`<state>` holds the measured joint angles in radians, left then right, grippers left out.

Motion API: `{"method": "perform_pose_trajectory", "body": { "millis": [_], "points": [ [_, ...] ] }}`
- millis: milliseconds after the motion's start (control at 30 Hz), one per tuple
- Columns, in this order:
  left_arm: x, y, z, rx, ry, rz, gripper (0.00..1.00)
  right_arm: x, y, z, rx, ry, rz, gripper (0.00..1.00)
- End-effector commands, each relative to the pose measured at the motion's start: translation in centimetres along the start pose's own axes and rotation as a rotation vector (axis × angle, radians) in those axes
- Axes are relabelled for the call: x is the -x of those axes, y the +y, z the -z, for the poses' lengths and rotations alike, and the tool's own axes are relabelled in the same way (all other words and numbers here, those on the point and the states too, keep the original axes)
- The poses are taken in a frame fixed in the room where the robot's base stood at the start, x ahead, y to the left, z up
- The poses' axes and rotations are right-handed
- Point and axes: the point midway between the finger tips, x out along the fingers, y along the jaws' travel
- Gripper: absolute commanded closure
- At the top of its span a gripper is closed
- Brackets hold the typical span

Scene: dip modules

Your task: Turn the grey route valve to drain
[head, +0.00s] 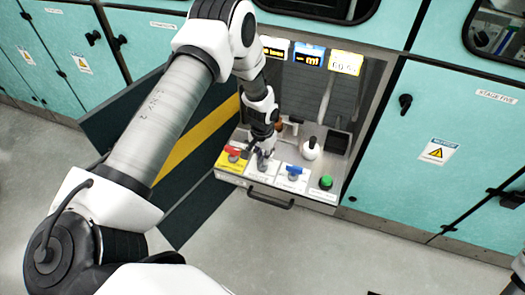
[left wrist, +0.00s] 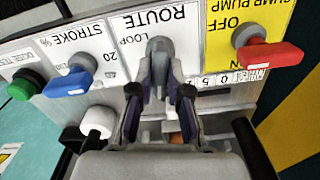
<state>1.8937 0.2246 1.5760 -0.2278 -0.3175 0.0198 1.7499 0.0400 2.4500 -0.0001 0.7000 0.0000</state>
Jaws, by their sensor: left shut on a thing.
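The grey route valve (head: 263,163) sits on a white label plate between the red and blue valves, at the front of the panel in the head view. In the left wrist view the grey valve (left wrist: 160,47) stands on the upside-down ROUTE label (left wrist: 118,38), and LOOP is readable beside it. My left gripper (head: 265,152) reaches down onto the valve from above. In the left wrist view its fingers (left wrist: 161,82) are on both sides of the grey handle and shut on it. The drain marking is hidden or unreadable.
The red handle (head: 233,151) on a yellow plate is close on one side, the blue handle (head: 294,171) on the other. A black drawer handle (head: 270,199) projects below. Open floor lies in front.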

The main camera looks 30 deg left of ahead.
Motion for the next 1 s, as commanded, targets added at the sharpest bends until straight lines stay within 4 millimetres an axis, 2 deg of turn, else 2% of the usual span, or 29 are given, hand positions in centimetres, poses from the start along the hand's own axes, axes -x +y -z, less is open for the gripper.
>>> {"method": "perform_pose_trajectory", "body": {
  "millis": [400,933,967,1000],
  "points": [
    [0.01,0.01,-0.09,0.207,-0.002,0.000,1.00,1.12,-0.01,0.00,0.000,0.000,0.000,0.60],
    [-0.06,0.02,-0.08,0.237,-0.002,0.000,1.00,1.18,-0.01,0.00,0.000,0.000,0.000,0.60],
    [-0.06,0.01,-0.08,0.237,-0.002,0.000,0.80,1.18,-0.01,0.01,0.000,0.000,0.000,0.60],
    [-0.06,0.02,-0.08,0.237,-0.002,0.000,0.66,1.18,-0.01,0.00,0.000,0.000,0.000,0.60]
  ]
}}
